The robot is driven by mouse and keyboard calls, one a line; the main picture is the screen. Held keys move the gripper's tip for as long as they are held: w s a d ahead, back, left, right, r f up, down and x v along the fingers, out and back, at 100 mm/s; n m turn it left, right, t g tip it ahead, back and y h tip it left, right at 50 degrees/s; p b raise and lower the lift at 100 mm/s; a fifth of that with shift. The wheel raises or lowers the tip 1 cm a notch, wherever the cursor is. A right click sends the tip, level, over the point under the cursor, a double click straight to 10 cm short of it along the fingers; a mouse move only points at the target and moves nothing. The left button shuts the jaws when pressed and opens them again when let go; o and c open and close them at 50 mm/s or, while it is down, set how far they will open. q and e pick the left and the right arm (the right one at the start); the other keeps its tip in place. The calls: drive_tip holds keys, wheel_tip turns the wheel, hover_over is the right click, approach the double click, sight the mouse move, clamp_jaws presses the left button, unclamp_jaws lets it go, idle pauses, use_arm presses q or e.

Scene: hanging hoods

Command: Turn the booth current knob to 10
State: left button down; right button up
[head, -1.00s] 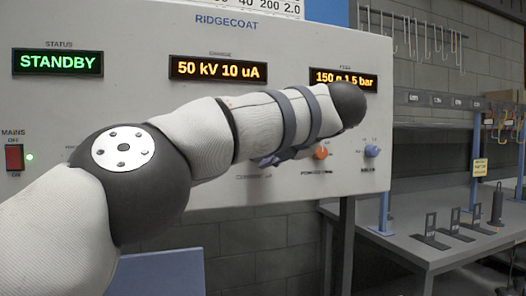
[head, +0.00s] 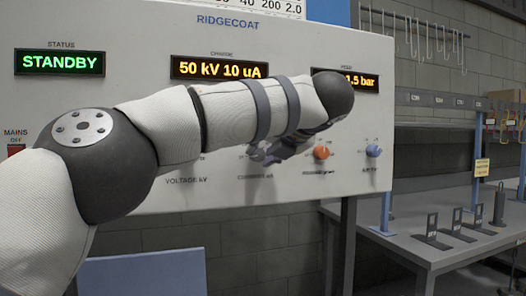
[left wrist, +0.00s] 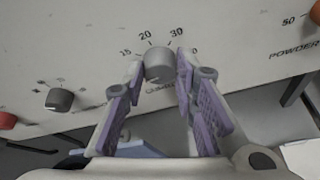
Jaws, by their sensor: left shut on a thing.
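The grey current knob (left wrist: 159,66) shows in the left wrist view, with the marks 15, 20 and 30 above it. My left gripper (left wrist: 160,72) is shut on it, one finger on each side. The knob's pointer is not clear. In the head view my left gripper (head: 270,153) is at the panel above the current label, and the knob is hidden behind it and the arm. The charge display (head: 219,68) on the booth panel (head: 130,30) reads 50 kV 10 uA. My right gripper is not in view.
An orange powder knob (head: 321,152) and a blue knob (head: 374,151) sit right of my gripper. A dark knob (left wrist: 60,99) is to the left in the wrist view. The status display (head: 59,62) reads STANDBY. A grey table (head: 420,255) stands at the right.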

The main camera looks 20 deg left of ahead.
use_arm(q)
drive_tip(key=c, duration=1.3)
unclamp_jaws()
drive_tip(key=v, duration=1.2)
